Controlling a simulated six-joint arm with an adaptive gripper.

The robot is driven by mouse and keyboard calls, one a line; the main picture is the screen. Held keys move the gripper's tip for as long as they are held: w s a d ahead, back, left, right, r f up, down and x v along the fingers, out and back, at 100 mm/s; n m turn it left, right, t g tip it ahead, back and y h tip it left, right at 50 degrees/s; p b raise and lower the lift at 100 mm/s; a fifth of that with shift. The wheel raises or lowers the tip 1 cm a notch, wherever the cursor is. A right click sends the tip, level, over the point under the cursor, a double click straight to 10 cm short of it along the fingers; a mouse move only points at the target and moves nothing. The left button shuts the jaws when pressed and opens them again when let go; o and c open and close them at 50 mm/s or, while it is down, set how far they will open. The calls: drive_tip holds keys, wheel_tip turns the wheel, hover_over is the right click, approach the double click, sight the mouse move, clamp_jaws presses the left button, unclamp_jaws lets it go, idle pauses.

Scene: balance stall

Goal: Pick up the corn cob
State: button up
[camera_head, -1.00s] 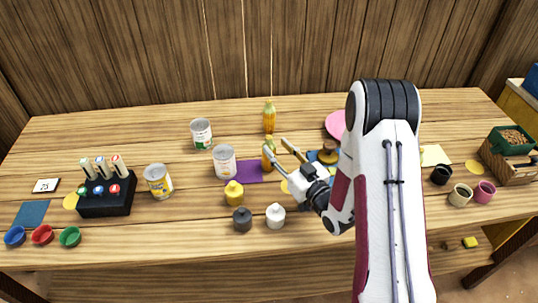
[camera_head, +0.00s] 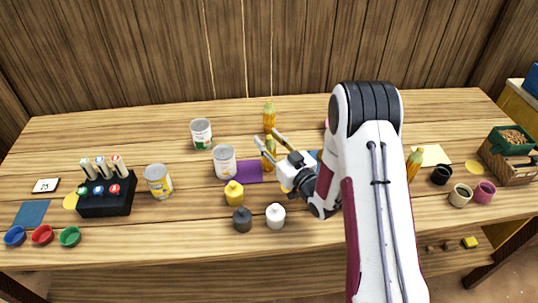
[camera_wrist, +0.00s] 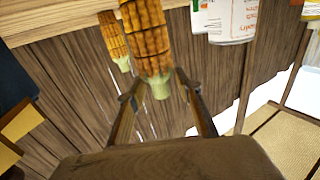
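Three yellow corn cobs stand upright on the table. One corn cob (camera_head: 269,116) is at the back centre, one (camera_head: 269,153) is nearer, by the purple mat, and one (camera_head: 414,163) is right of my arm. My gripper (camera_head: 265,136) is open, its fingers spread near the nearer centre cob. In the wrist view a large close cob (camera_wrist: 147,35) has its pale end near the open fingertips (camera_wrist: 155,88). A second cob (camera_wrist: 112,38) is behind it, to the left. I cannot tell whether the fingers touch the close cob.
Cans (camera_head: 224,161) stand left of the centre cobs, beside the purple mat (camera_head: 247,172). Small yellow, dark and white weights (camera_head: 275,215) stand in front. A black marker holder (camera_head: 106,199) is at left, cups (camera_head: 460,195) at right. My arm hides part of the table.

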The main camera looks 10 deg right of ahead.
idle(0.3)
clamp_jaws()
drive_tip(key=shift+r, duration=0.1)
drive_tip(key=shift+r, duration=4.9)
